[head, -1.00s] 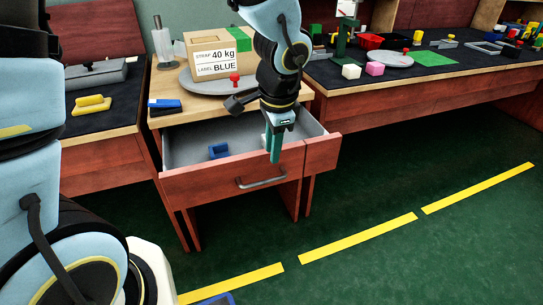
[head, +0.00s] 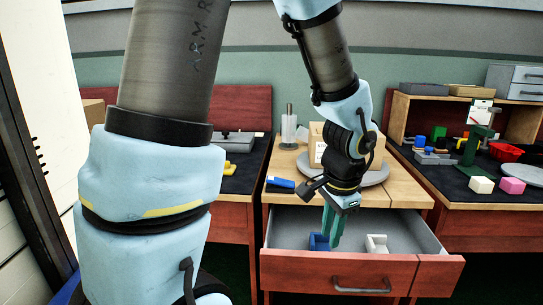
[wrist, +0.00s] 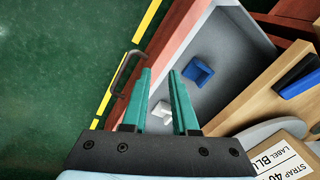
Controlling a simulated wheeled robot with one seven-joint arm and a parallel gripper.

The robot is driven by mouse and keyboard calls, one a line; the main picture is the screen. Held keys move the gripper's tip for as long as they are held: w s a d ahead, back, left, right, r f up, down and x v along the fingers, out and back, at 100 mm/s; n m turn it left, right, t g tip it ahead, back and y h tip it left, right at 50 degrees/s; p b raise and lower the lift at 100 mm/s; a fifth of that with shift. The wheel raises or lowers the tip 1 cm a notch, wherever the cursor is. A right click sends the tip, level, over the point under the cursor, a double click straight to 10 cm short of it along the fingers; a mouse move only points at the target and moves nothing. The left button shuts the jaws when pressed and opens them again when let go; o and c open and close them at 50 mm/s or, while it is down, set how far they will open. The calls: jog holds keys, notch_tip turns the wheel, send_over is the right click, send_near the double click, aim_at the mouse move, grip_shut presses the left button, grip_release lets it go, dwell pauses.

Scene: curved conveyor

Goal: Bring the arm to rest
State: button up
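My gripper (head: 333,228) hangs from my bent arm over the open drawer (head: 300,272), fingers pointing down. In the wrist view, its two teal fingers (wrist: 160,78) stand apart with nothing between them, so it is open and empty. A blue bracket-like part (head: 319,242) and a white one (head: 377,244) lie inside the drawer. The wrist view also shows the blue part (wrist: 199,71) to the right of the fingers. The white part (wrist: 160,113) shows between the fingers, beyond them. Whether the fingertips reach below the drawer's rim I cannot tell.
A cardboard box (head: 317,145) stands on a grey round plate (head: 374,178) atop the drawer's table. A blue item (head: 280,184) lies at its left edge. A workbench with blocks and a red bin (head: 506,152) is to the right. The drawer sticks out into the floor space.

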jog(key=w+a+n, duration=0.1)
jog(key=a+n, duration=0.1)
jog(key=a, duration=0.2)
jog(key=w+a+n, duration=0.1)
jog(key=a+n, duration=0.2)
jog(key=a, duration=0.1)
jog(key=w+a+r+n, duration=0.1)
jog(key=a+n, duration=0.1)
jog(key=a, duration=0.2)
jog(key=shift+w+a, duration=0.15)
jog(key=shift+w, duration=0.15)
jog(key=a+n, duration=0.6)
jog(key=a, duration=0.3)
notch_tip(320, 180, up, 14)
jog(key=p, duration=1.3)
jog(key=shift+s+d+f, duration=0.15)
jog(key=shift+d+f, duration=0.05)
jog(key=shift+d, duration=0.1)
